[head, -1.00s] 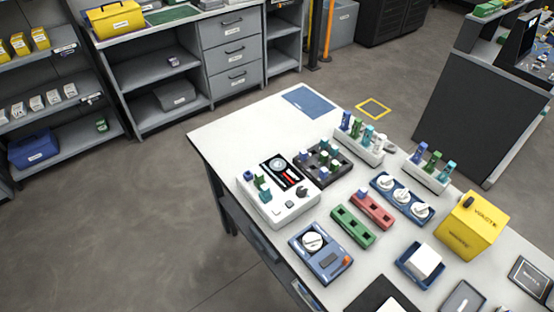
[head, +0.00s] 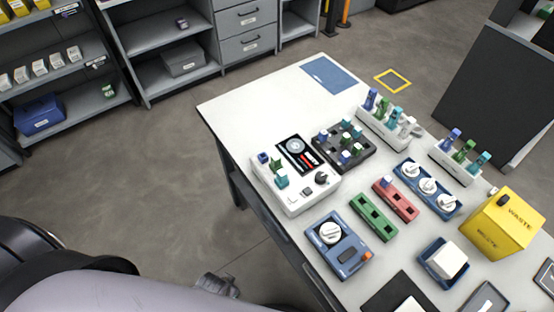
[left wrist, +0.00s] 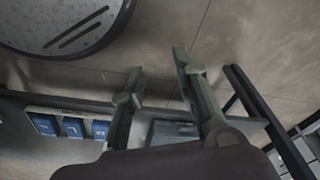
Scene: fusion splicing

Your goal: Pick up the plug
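Several small plugs in blue, green and teal show in the head view; I cannot tell which one the task means. A blue plug and a teal plug (head: 281,179) stand on the white tester (head: 297,203). Several more sit in the black tray (head: 330,155), and one blue-white plug (head: 386,182) is on the red block (head: 402,205). My left gripper (left wrist: 157,68) is open and empty in the left wrist view, over the floor, with no plug near its fingers. My left arm fills the lower left of the head view, short of the table. My right gripper is not in view.
Two white racks (head: 381,133) with connectors stand at the back right. A blue device with a white dial (head: 335,262), a green block (head: 374,217) and a yellow waste box (head: 495,228) share the white table (head: 245,110). Its far left end is mostly clear, with a blue mat (head: 330,74).

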